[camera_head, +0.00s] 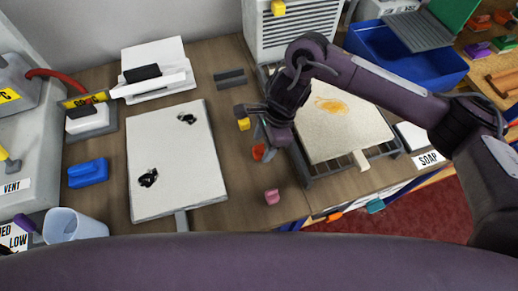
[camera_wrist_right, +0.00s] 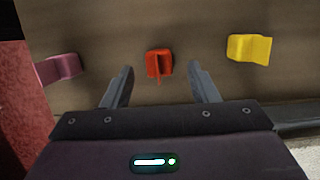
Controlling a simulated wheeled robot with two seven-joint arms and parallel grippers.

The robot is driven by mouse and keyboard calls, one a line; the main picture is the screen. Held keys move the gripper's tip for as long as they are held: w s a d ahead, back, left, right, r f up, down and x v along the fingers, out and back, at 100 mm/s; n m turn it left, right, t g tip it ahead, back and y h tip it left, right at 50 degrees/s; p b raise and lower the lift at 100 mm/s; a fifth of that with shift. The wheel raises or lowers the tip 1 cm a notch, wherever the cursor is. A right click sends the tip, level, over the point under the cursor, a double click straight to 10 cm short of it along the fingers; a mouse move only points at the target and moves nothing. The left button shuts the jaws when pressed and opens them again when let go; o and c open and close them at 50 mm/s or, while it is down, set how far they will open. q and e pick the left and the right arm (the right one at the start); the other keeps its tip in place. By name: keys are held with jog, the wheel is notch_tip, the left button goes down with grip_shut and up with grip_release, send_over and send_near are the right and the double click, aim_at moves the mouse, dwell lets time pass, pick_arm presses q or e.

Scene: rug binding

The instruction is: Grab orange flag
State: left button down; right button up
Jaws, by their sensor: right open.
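The orange flag (camera_head: 258,152) is a small red-orange piece on the brown table, between the two white boards. In the right wrist view the orange flag (camera_wrist_right: 159,64) lies ahead of my right gripper (camera_wrist_right: 160,75), centred between its two open fingers. The fingers do not touch it. In the head view my right gripper (camera_head: 262,140) hangs beside the orange flag and covers part of it. My left gripper does not show.
A yellow flag (camera_wrist_right: 249,48) and a pink flag (camera_wrist_right: 60,67) lie on either side. The pink one also shows in the head view (camera_head: 272,197). A white board (camera_head: 175,165) lies left, and a stained board in a dark frame (camera_head: 340,125) lies right.

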aim_at(259, 153)
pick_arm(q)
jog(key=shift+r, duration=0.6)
pick_arm(e)
jog(key=shift+x, duration=1.4)
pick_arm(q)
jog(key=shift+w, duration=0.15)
pick_arm(e)
jog(key=shift+s, duration=0.1)
jog(key=c, duration=1.1)
jog(key=shift+o, duration=0.2)
jog(key=shift+r, duration=0.2)
